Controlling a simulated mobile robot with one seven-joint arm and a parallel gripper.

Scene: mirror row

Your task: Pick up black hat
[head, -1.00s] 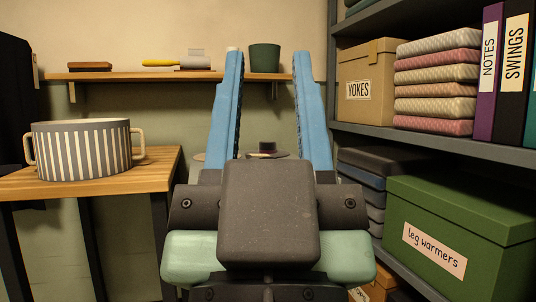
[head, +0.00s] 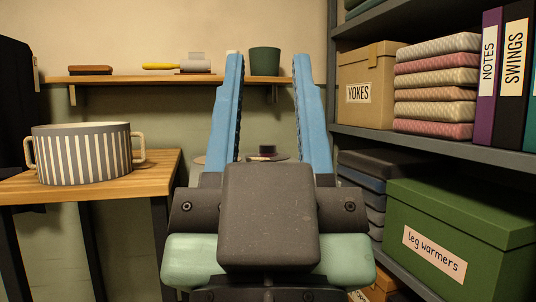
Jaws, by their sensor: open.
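My gripper (head: 268,62) is open in the head view, its two blue fingers pointing up and away with nothing between them. Beyond it, low in the gap between the fingers, a small dark hat (head: 267,151) shows with a flat brim and a raised crown. It looks like the black hat. It is apart from the fingers and farther off. My gripper's body hides what is below it, and I cannot tell clearly what it rests on.
A wooden table (head: 155,172) at left bears a striped two-handled pot (head: 85,155). A wall shelf (head: 130,79) behind holds a dark green pot (head: 264,61) and small items. At right, a grey shelving unit (head: 440,143) holds a YOKES box (head: 370,90), folded cloths, binders and a green box (head: 450,220).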

